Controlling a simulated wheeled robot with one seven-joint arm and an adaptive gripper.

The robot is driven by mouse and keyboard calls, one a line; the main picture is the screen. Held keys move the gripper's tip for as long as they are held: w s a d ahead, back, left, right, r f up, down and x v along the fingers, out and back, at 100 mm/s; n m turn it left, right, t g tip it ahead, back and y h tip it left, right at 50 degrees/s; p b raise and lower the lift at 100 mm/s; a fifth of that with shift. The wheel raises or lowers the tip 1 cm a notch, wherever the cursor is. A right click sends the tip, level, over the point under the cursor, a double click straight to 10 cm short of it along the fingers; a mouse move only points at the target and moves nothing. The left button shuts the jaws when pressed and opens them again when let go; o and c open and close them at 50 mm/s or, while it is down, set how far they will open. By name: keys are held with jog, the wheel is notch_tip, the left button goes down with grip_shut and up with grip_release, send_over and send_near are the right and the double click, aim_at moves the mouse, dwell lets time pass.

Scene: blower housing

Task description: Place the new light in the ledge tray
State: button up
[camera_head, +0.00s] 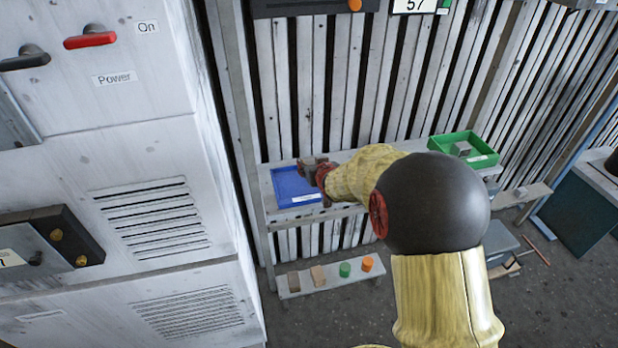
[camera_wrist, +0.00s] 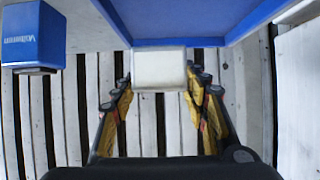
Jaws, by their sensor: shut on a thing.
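My gripper (camera_head: 318,173) is over the right part of the blue tray (camera_head: 285,190) on the ledge in the head view. In the wrist view the gripper (camera_wrist: 160,88) is shut on a pale, boxy thing (camera_wrist: 160,69). I cannot tell from its look whether this is the new light. The blue tray (camera_wrist: 170,18) fills the top of the wrist view, just beyond the held thing. I cannot tell whether the two touch. My wrist and fingers hide part of the tray in the head view.
A green tray (camera_head: 486,160) with grey things stands at the ledge's right. A lower shelf (camera_head: 325,284) holds small blocks and green and orange cylinders. A blue labelled box (camera_wrist: 34,36) shows left in the wrist view. A tall pale cabinet (camera_head: 130,150) stands left; slatted wall behind.

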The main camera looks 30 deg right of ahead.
jog(key=shift+w+a+f, duration=0.15)
jog(key=shift+w+f, duration=0.45)
jog(key=shift+f, duration=0.1)
jog(key=shift+w+f+b, duration=0.15)
jog(key=shift+f+b, duration=0.6)
jog(key=shift+f, duration=0.8)
jog(key=shift+f, duration=0.15)
jog(key=shift+f, duration=0.15)
jog(key=o, duration=1.2)
jog(key=shift+o, duration=0.6)
jog(key=shift+r, duration=0.2)
